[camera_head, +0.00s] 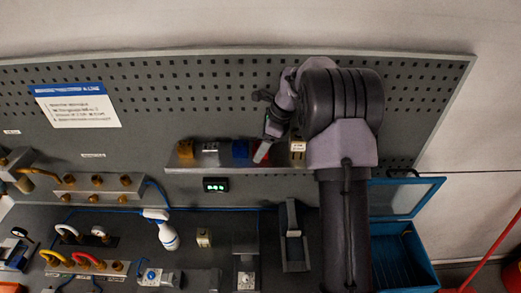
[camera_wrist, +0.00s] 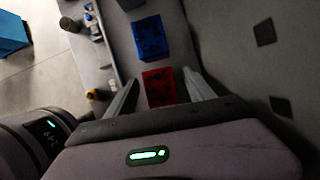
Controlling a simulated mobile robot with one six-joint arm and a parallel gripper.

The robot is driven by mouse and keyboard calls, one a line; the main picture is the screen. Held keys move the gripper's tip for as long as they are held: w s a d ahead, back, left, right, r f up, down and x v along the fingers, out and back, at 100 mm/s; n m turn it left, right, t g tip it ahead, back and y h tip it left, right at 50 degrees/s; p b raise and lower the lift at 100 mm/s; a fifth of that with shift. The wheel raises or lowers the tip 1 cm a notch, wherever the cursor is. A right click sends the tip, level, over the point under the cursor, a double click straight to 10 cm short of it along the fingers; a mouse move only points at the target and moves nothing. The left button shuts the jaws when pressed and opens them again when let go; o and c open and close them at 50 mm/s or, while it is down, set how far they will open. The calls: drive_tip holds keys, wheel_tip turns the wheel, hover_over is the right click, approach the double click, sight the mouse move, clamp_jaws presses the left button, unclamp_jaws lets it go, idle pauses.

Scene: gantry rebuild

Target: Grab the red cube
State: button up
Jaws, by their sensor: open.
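The red cube (camera_wrist: 158,87) shows in the wrist view between the two fingers of my gripper (camera_wrist: 160,78), close in front of the palm. My gripper is open, with a finger on each side of the cube; I cannot tell whether either finger touches it. In the head view, my gripper (camera_head: 263,150) is at the shelf, and it and my arm largely hide the red cube. A blue cube (camera_wrist: 150,38) sits just beyond the red one in the wrist view. The blue cube also shows on the shelf in the head view (camera_head: 240,149).
The shelf (camera_head: 220,170) on the pegboard also holds an orange block (camera_head: 185,149), a grey block (camera_head: 210,151) and a yellowish labelled block (camera_head: 298,149). A small display (camera_head: 216,185) hangs below it. A blue open-lidded box (camera_head: 400,255) stands at the lower right.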

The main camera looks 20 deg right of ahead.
drive_tip(key=shift+s+d, duration=0.1)
drive_tip(key=c, duration=0.5)
clamp_jaws()
